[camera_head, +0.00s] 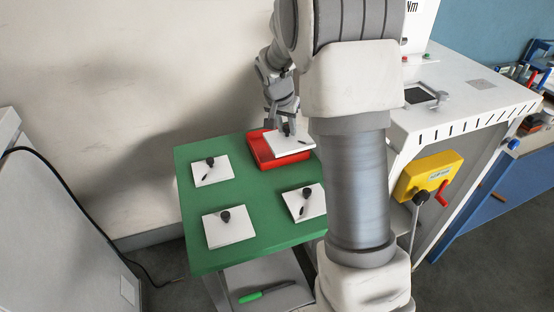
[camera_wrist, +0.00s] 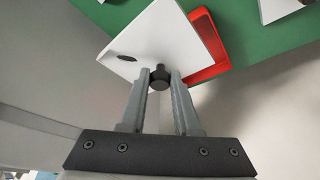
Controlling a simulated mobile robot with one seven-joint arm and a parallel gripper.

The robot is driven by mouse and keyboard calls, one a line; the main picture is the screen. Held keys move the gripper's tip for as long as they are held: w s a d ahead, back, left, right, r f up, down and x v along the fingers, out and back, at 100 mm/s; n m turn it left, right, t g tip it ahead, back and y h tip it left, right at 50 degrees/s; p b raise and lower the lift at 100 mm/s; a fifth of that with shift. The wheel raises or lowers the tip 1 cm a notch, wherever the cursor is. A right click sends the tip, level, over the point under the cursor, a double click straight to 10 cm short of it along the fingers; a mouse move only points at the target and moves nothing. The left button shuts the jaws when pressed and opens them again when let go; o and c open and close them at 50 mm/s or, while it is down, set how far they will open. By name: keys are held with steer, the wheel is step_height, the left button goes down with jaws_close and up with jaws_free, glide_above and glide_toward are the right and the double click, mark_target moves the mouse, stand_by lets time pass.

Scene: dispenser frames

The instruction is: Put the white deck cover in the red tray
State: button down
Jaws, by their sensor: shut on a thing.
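A white deck cover (camera_head: 290,141) with a black knob hangs over the right part of the red tray (camera_head: 257,149) at the back of the green table top. My gripper (camera_head: 285,122) is shut on its knob. In the wrist view, the fingers (camera_wrist: 160,82) close on the black knob, and the white cover (camera_wrist: 165,38) with a dark oval slot reaches away beyond them. Part of the red tray (camera_wrist: 209,35) shows beside and under the cover. I cannot tell whether the cover touches the tray.
Three more white covers with black knobs lie on the green table (camera_head: 262,217): back left (camera_head: 212,175), front left (camera_head: 228,232) and right (camera_head: 296,209). A green-handled tool (camera_head: 265,291) lies on the lower shelf. A white machine (camera_head: 455,95) with a yellow box (camera_head: 428,175) stands at the right.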

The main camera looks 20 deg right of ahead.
steer(key=shift+w+d+f, duration=0.3)
steer(key=shift+d+f, duration=0.25)
steer(key=shift+f, duration=0.15)
steer(key=w+f, duration=0.2)
steer(key=w, duration=0.1)
steer(key=w+f+p, duration=0.1)
steer(key=w+f, duration=0.1)
steer(key=w, duration=0.2)
steer(key=w+f, duration=0.2)
steer(key=w, duration=0.2)
steer(key=shift+w+a+f+p, duration=0.1)
steer(key=shift+w+f+p, duration=0.05)
steer(key=shift+f+p, duration=0.15)
steer(key=shift+f, duration=2.05)
steer(key=shift+f, duration=0.25)
steer(key=c, duration=0.6)
jaws_free()
steer(key=shift+r, duration=0.1)
steer(key=shift+r, duration=0.1)
